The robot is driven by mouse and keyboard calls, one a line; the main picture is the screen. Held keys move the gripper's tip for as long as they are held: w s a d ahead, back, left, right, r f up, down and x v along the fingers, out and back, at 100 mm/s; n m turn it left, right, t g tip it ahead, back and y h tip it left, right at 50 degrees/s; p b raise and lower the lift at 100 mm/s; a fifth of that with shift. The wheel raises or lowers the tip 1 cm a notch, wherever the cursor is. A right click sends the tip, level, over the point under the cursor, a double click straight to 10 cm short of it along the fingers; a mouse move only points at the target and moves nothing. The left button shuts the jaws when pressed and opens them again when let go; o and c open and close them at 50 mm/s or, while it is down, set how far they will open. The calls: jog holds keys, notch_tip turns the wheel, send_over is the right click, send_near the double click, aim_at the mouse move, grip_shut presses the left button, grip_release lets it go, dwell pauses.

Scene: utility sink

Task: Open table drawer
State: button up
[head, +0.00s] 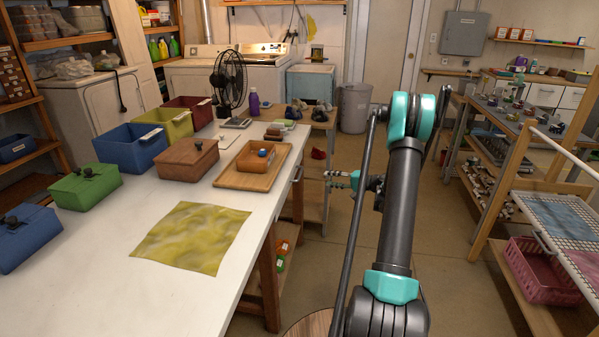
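The white-topped table (130,276) fills the left side of the head view. Its right side, facing the aisle, is seen at a steep angle. A small dark drawer handle (298,173) shows on that side near the far end, and the drawer front looks flush with the table side. My gripper (329,180) is small in the picture, to the right of the handle and pointing left toward the table. A gap shows between it and the handle. It appears empty, but its finger opening is too small to judge.
On the tabletop are a yellow cloth (192,237), a wooden tray (251,174), several coloured boxes and a black fan (229,80). A shelf rack with a pink basket (540,270) stands at right. The aisle floor (455,285) between is clear.

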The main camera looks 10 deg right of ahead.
aim_at(300, 174)
jog(key=x, duration=1.1)
jog(key=w+d+x, duration=0.1)
jog(key=x, duration=0.5)
jog(key=shift+w+a, duration=0.2)
jog(key=shift+w, duration=0.05)
jog(key=shift+c, duration=0.6)
grip_shut()
